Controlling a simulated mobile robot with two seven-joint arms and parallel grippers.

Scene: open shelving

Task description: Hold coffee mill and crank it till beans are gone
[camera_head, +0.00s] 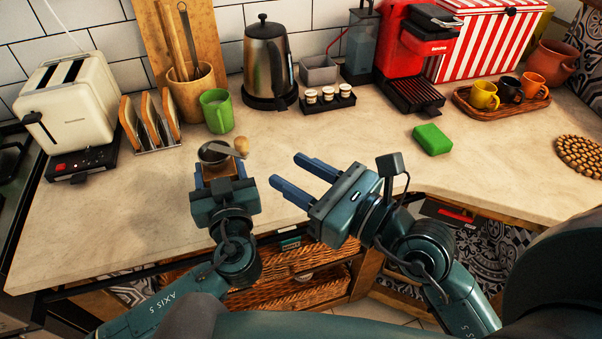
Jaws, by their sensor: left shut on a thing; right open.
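The coffee mill (215,157) stands on the counter near its front edge, left of centre. It has a dark metal bowl on top, a wooden body and a crank with a round wooden knob (241,146) pointing right. My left gripper (222,182) is shut on the mill's body from the front and hides its lower part. My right gripper (302,181) is open and empty. Its blue fingers point left toward the mill, to the right of the knob and apart from it. The beans cannot be made out inside the bowl.
A green mug (217,111), a toast rack (151,124) and a toaster (77,103) stand behind and left of the mill. The counter (340,135) between is clear.

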